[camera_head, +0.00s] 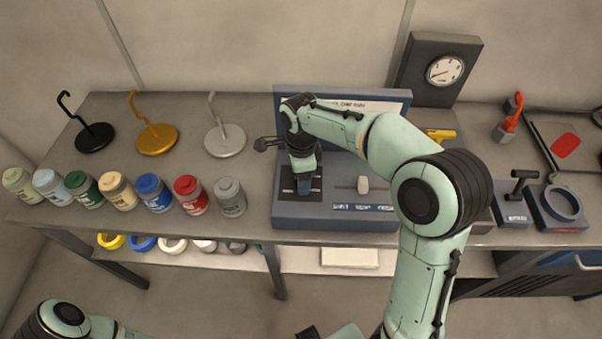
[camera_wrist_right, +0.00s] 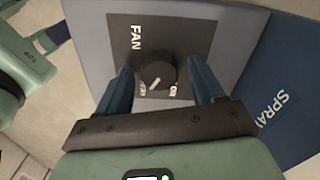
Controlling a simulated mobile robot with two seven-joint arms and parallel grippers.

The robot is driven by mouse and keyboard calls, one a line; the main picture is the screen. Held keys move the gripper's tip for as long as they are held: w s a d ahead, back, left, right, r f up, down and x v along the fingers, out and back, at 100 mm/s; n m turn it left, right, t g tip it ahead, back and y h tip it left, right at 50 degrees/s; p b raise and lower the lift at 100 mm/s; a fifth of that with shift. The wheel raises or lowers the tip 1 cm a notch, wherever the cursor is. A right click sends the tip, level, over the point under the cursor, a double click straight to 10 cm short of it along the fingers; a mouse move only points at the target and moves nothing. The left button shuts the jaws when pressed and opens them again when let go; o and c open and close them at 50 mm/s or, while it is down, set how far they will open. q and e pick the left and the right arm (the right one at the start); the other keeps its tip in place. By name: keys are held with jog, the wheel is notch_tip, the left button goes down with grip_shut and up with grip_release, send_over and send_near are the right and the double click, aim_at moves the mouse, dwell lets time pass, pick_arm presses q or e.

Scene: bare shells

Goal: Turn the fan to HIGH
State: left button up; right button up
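The fan panel (camera_head: 286,203) is the dark plate at the left of the blue-grey console (camera_head: 330,224), partly hidden by my right arm. In the right wrist view the plate (camera_wrist_right: 205,33) reads FAN, turned sideways, and bears a round black knob (camera_wrist_right: 162,70). The knob's white pointer line aims to the lower left of that picture, toward a small label; the labels there are too small to read surely. My right gripper (camera_wrist_right: 161,78) is open, one blue finger on each side of the knob with gaps visible.
A slider (camera_head: 363,185) sits right of the fan panel. Several paint jars (camera_head: 155,195) and three hook stands (camera_head: 157,139) stand on the bench to the left. A gauge (camera_head: 445,70) stands behind at the right.

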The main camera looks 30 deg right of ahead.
pick_arm(q)
jog(key=w+r+p, duration=0.2)
jog(key=shift+r, duration=0.3)
pick_arm(e)
notch_tip(320, 180, up, 13)
jog(key=shift+r, duration=0.2)
dwell(0.5)
